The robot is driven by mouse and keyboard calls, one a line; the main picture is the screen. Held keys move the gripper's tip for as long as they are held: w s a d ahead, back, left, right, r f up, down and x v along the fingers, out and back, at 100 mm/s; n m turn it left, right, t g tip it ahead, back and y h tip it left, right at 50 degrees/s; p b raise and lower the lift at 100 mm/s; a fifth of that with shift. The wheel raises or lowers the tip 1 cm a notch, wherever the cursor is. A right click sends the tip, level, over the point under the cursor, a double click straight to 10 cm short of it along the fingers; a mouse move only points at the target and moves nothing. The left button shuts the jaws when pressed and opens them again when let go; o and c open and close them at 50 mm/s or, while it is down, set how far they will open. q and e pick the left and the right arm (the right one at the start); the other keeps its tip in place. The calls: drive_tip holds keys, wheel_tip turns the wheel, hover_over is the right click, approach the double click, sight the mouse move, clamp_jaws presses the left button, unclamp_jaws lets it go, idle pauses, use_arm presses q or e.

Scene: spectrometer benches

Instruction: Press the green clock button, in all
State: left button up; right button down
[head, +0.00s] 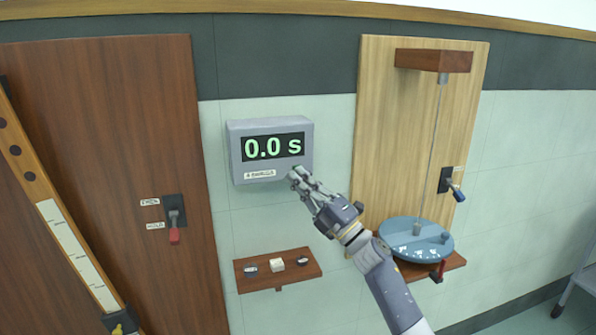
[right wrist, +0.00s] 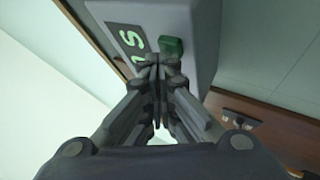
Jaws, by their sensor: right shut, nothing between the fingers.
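The grey clock box (head: 272,185) hangs on the wall and its display (head: 272,147) reads 0.0 s in green digits. In the right wrist view the green button (right wrist: 171,46) sits on the clock's face beside the display (right wrist: 133,42). My right gripper (head: 297,176) is shut and empty, its fingertips at the lower right corner of the clock, where they mostly cover the button in the head view. In the right wrist view the fingertips (right wrist: 158,62) are right by the button; I cannot tell whether they touch it. My left gripper is not in view.
A small wooden shelf (head: 250,284) with several small blocks is below the clock. A pale wooden board (head: 387,90) with a hanging wire and a blue disc (head: 403,251) stands to the right. A dark wooden panel (head: 105,110) with a red-handled lever (head: 174,220) is at left.

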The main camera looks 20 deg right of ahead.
drive_tip(key=shift+s+p, duration=0.3)
drive_tip(key=shift+s, duration=0.45)
drive_tip(key=s+p, duration=0.2)
drive_tip(key=s, duration=0.3)
drive_tip(key=shift+d, duration=0.1)
idle(0.4)
